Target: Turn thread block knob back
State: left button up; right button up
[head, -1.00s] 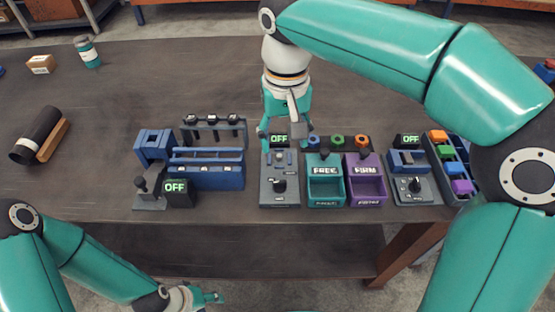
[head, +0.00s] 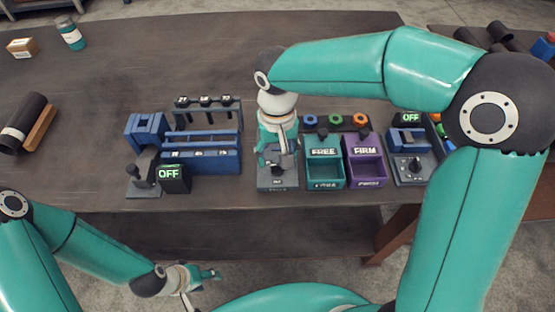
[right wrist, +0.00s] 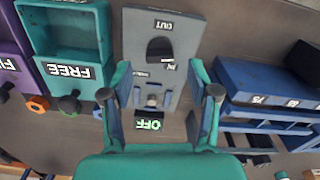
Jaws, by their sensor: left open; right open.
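A grey block (right wrist: 190,28) with a black knob (right wrist: 160,48) shows in the right wrist view. "OUT" is printed at its far end and "IN" beside the knob. A green "OFF" display (right wrist: 150,124) stands at its near end. My right gripper (right wrist: 160,93) is open and empty, its fingers on either side of the block, short of the knob. In the head view, my right gripper (head: 277,160) covers most of the grey block (head: 277,183), hiding its knob and display. My left gripper (head: 204,287) is open and empty before the bench's front edge.
Teal "FREE" (head: 325,176) and purple "FIRM" (head: 366,174) bins stand just right of the block. A blue rack (head: 205,158) and another "OFF" display (head: 170,175) stand left. Another knobbed unit (head: 414,166) stands further right. The bench's back middle is clear.

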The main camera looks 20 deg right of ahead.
aim_at(277, 164)
jog(key=shift+f, duration=1.55)
grip_shut()
jog(key=shift+n, duration=0.3)
jog(key=n, duration=0.4)
jog(key=shift+r, duration=0.1)
jog(key=n, duration=0.5)
jog(key=shift+p, duration=0.35)
